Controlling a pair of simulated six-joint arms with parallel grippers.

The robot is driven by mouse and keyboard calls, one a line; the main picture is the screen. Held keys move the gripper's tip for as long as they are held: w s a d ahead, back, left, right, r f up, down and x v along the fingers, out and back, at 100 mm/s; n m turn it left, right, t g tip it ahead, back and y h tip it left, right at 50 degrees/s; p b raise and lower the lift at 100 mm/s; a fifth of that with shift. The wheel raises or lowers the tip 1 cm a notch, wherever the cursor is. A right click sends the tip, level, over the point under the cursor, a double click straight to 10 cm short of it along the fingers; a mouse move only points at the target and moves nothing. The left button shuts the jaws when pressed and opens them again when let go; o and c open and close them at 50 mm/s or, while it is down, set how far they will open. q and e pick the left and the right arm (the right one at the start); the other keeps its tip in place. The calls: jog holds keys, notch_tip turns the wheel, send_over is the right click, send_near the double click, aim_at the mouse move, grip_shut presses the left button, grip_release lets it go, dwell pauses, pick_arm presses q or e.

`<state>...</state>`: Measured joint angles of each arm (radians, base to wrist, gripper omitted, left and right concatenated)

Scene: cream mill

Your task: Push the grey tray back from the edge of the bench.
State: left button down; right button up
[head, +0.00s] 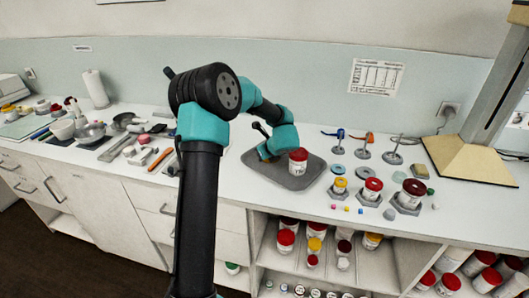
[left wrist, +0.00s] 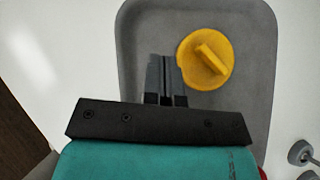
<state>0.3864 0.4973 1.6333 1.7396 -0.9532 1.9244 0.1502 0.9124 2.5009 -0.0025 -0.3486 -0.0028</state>
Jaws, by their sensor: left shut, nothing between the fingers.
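The grey tray (head: 292,183) lies flat on the white bench, with a narrow strip of bench between it and the front edge. It also fills the middle of the left wrist view (left wrist: 255,110). A white jar with a red lid (head: 298,162) stands on the tray. A round yellow piece with a raised bar (left wrist: 205,60) lies on it beside my fingers. My left gripper (left wrist: 166,60) is shut and empty over the tray; I cannot tell whether it touches it. In the head view its fingers are mostly hidden by my wrist. My right gripper is not in view.
Several lidded jars (head: 372,187) and small coloured cubes stand right of the tray. Hooked stands (head: 364,150) are behind them. Bowls (head: 62,129) and tools crowd the left of the bench. Bare bench (head: 225,185) shows left of the tray.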

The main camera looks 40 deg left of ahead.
aim_at(247, 154)
pick_arm(q)
jog(key=x, duration=0.6)
jog(key=shift+w+a+r, duration=0.1)
jog(key=shift+a+r, duration=0.05)
jog(key=shift+a, duration=1.1)
jog(key=shift+w+a, duration=0.1)
jog(key=shift+a, duration=0.55)
jog(key=a, duration=0.6)
jog(key=shift+w+a, duration=0.25)
jog(key=shift+w, duration=0.15)
jog(key=shift+d, duration=0.1)
